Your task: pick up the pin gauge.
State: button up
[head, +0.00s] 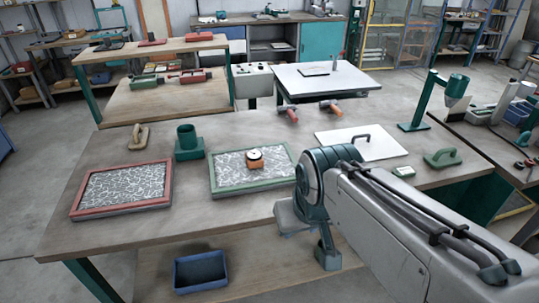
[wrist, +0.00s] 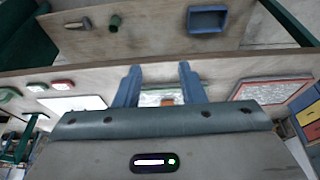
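The likely pin gauge is a small orange disc-like piece with a pale top (head: 254,158), resting on the fibre-covered panel in a green frame (head: 228,188). In the wrist view an orange patch (wrist: 167,100) shows on that panel, partly hidden by my gripper body. My gripper (wrist: 159,68) has its two blue fingers spread apart, with nothing between them. It is by the front edge of the bench, apart from the gauge. In the head view my arm covers the panel's right corner, and the fingers are not clear.
A red-framed fibre panel (head: 124,189) lies left on the bench (head: 85,238). A green cup holder (head: 188,143) and a wooden float (head: 138,137) stand behind. A white board (head: 378,148) and green float (head: 441,157) lie right. A blue bin (head: 201,271) sits on the lower shelf.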

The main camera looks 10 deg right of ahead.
aim_at(261, 163)
jog(key=i, duration=0.95)
